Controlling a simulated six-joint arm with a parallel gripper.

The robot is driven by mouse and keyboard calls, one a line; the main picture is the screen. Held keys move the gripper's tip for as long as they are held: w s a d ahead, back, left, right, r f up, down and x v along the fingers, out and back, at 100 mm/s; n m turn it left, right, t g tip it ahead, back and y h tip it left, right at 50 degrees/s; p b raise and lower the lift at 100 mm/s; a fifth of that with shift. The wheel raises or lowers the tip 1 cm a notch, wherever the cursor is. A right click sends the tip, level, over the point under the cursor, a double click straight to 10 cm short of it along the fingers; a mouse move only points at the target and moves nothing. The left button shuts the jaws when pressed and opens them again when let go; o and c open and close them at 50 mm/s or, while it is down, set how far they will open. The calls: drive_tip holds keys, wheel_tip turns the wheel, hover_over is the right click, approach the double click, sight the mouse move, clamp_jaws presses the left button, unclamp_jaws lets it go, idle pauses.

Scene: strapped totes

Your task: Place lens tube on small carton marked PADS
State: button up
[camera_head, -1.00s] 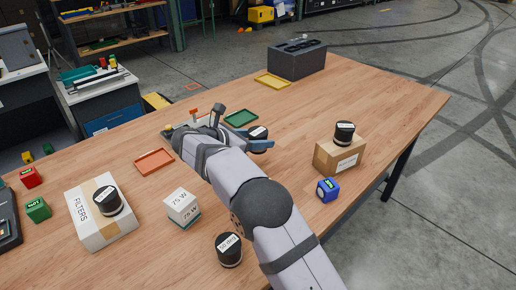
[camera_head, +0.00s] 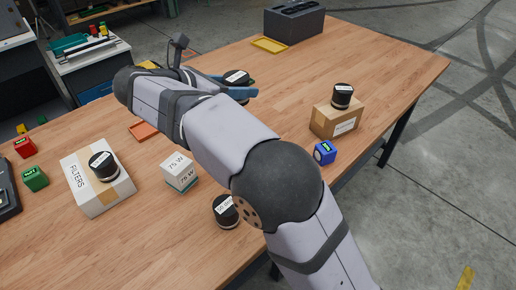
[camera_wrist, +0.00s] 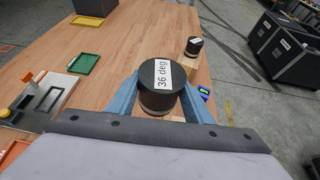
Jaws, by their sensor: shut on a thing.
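My gripper (camera_head: 238,92) is shut on a black lens tube (camera_head: 236,78) with a white label, held upright above the table. In the wrist view its label reads "36 deg" (camera_wrist: 162,75), between my two blue fingers (camera_wrist: 158,88). A small brown carton (camera_head: 324,122) with a white label, too small to read, stands at the right of the table. Another black lens tube (camera_head: 342,95) stands on that carton. A white carton marked FILTERS (camera_head: 95,195) at the left bears a lens tube (camera_head: 103,166). Another tube (camera_head: 225,211) stands on the table.
A blue cube (camera_head: 325,152) sits in front of the brown carton. A white box marked 75 W (camera_head: 178,171) stands near the middle. A dark box (camera_head: 294,25) stands at the far edge.

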drive_tip(key=shift+m+g+h, duration=0.5)
drive_tip(key=shift+m+g, duration=0.1)
drive_tip(key=shift+m, duration=0.1)
drive_tip(key=shift+s+d+f, duration=0.45)
drive_tip(key=shift+d+f, duration=0.05)
drive_tip(key=shift+f, duration=1.4)
drive_tip(key=shift+s+d+f, duration=0.45)
drive_tip(key=shift+d+f, duration=0.05)
drive_tip(key=shift+f, duration=1.45)
drive_tip(key=shift+s+d+f, duration=0.45)
drive_tip(key=shift+d+f, duration=0.05)
drive_tip(key=shift+f, duration=1.4)
drive_tip(key=shift+f, duration=0.15)
drive_tip(key=o, duration=1.3)
drive_tip(key=v, duration=1.2)
drive_tip(key=shift+a+b, duration=0.1)
drive_tip(key=shift+b, duration=0.25)
